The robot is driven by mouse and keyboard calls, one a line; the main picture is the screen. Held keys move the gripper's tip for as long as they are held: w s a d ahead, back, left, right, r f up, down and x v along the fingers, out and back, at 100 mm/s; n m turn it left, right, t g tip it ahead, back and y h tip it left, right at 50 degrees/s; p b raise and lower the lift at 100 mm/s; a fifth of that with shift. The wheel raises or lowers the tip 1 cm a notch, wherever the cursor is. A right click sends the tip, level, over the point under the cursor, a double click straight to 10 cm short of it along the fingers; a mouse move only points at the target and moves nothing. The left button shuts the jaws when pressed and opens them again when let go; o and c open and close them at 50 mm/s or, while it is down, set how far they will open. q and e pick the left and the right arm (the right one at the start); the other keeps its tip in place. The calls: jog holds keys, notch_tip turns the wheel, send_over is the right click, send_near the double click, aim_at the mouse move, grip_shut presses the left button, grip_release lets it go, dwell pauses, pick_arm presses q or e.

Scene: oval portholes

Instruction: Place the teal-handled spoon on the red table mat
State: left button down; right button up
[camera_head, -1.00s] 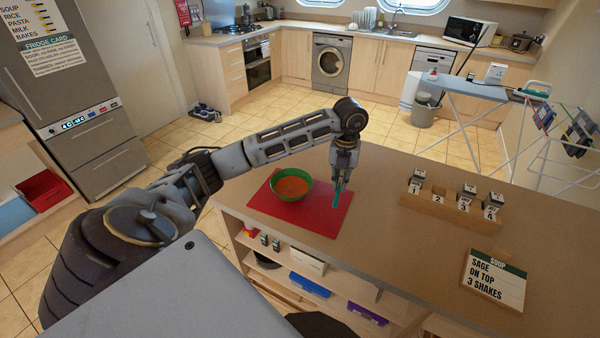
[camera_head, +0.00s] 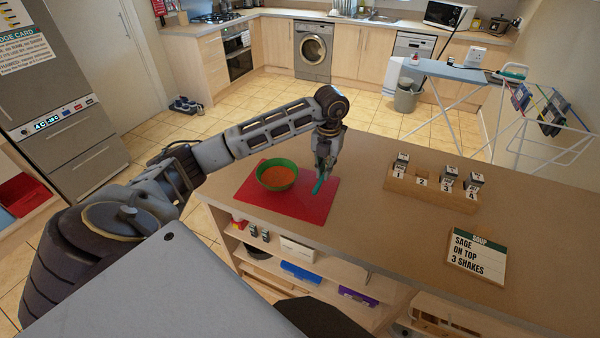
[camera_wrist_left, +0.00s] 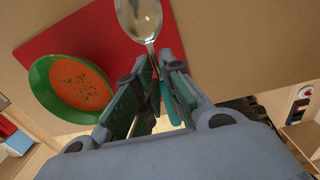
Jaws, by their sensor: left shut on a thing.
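The teal-handled spoon (camera_head: 318,185) is held in my left gripper (camera_head: 323,166), at the right part of the red table mat (camera_head: 290,207). In the left wrist view my left gripper (camera_wrist_left: 155,68) is shut on the spoon's teal handle, and the metal bowl of the spoon (camera_wrist_left: 139,18) points away from it, over the mat's edge. I cannot tell whether the spoon touches the mat. A green bowl of orange soup (camera_head: 277,175) stands on the mat, left of the gripper. It also shows in the left wrist view (camera_wrist_left: 75,85). My right gripper is not in view.
A wooden rack (camera_head: 432,193) with several numbered slots and shakers stands right of the mat. A soup card (camera_head: 477,256) stands nearer the front right. The counter between mat and rack is bare. Shelves with boxes (camera_head: 300,272) are below the counter's front edge.

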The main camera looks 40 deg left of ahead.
pick_arm(q)
send_over(322, 196)
jog(key=shift+w+f+p, duration=0.1)
jog(key=shift+f+p, duration=0.3)
jog(key=shift+f, duration=2.6)
jog(key=shift+f, duration=1.85)
jog(key=shift+f, duration=0.1)
jog(key=c, duration=1.5)
grip_release()
jog(key=shift+c, duration=0.2)
jog(key=shift+p, duration=0.3)
notch_tip(322, 196, up, 12)
jog(key=shift+r+b, duration=0.1)
jog(key=shift+b, duration=0.85)
